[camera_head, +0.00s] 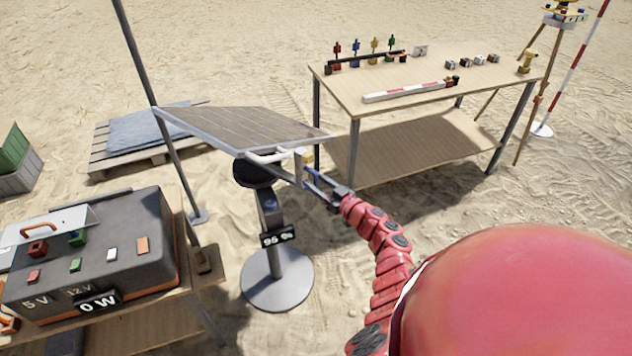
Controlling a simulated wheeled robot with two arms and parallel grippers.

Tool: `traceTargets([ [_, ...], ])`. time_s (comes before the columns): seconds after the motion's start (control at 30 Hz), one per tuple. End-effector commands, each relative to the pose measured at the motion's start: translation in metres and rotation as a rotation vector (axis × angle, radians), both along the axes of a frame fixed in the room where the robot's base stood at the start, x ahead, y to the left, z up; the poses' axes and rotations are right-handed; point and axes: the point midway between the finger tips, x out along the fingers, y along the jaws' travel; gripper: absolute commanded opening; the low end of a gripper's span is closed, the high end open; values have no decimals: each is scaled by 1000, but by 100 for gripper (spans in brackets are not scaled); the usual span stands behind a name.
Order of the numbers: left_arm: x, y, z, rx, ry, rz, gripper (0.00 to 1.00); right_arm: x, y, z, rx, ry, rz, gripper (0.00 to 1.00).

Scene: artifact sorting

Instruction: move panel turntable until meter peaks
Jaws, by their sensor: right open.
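The solar panel (240,130) is tilted on a stand with a dark post and a round grey base (278,283). A pale handle (268,157) sticks out at the panel's near edge. A small display (278,237) on the post reads what looks like "95 %". A dark box on the left bench carries a meter display (99,303) that reads "0 W". My right gripper (308,172) is open at the handle's right end, by a small tan piece. I cannot tell whether its fingers touch it. My left gripper is out of view.
A wooden table (440,83) with coloured pieces and a red-white bar stands at the back right. A thin dark pole (150,80) rises left of the panel. A pallet (110,160) with a grey sheet lies behind. Open sand surrounds the stand's base.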

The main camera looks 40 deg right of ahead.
Motion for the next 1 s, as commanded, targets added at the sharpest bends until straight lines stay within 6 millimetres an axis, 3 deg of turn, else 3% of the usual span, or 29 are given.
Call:
traceTargets([
  [0.37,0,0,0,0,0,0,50,3,1,-1,1,1,1,50],
  [0.63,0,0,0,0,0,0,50,3,1,-1,1,1,0,1],
  [1.0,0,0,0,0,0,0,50,3,1,-1,1,1,0,0],
])
